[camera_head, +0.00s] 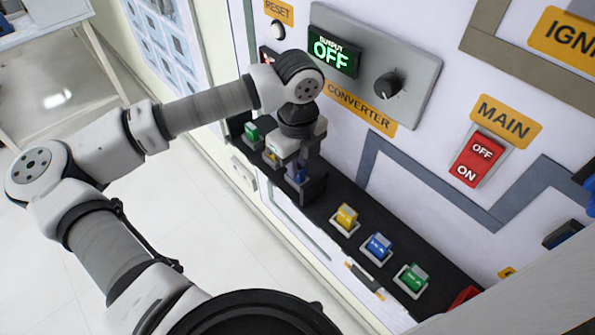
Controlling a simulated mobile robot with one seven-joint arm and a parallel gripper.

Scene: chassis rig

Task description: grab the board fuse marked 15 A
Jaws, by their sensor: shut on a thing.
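My gripper (294,176) points down over the black fuse shelf (325,213), at its left-middle part. It is shut on a blue fuse (297,173), which shows only partly between the fingers. Its marking is hidden, and I cannot tell whether it is still seated. To the right along the shelf stand a yellow fuse (346,217), a blue fuse (377,246) and a green fuse (411,279), each in a pale socket. Their markings are too small to read surely. A green fuse (251,132) and a partly hidden yellow fuse (271,157) stand left of my gripper.
Behind the shelf rises a white panel with a converter box (375,75), its display reading OFF, a knob (388,85) and a red MAIN switch (473,160). A table (45,40) stands at upper left. The floor in front is clear.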

